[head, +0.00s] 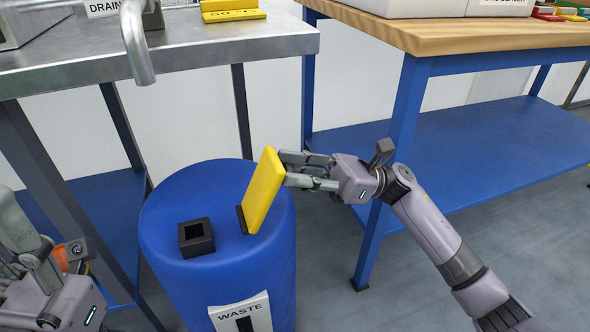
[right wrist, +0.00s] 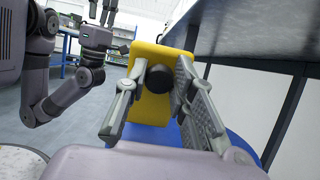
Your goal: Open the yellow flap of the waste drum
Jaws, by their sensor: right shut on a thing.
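The blue waste drum (head: 165,280) stands below the metal bench, with a WASTE label (head: 240,312) on its front. Its yellow flap (head: 263,190) stands up steeply from a dark hinge, tilted a little to the right. The square black inlet (head: 196,238) beside it is uncovered. My right gripper (head: 283,168) is at the flap's right face. In the right wrist view its fingers (right wrist: 160,92) lie on both sides of a round black knob (right wrist: 161,78) on the yellow flap. My left gripper (head: 20,240) is at the lower left, its fingertips not clear.
The metal bench (head: 200,50) overhangs behind the drum, with a drain pipe (head: 137,45) hanging over its edge. A wooden-topped blue table (head: 450,40) stands at the right, its leg (head: 385,190) near my right arm. The floor at right front is clear.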

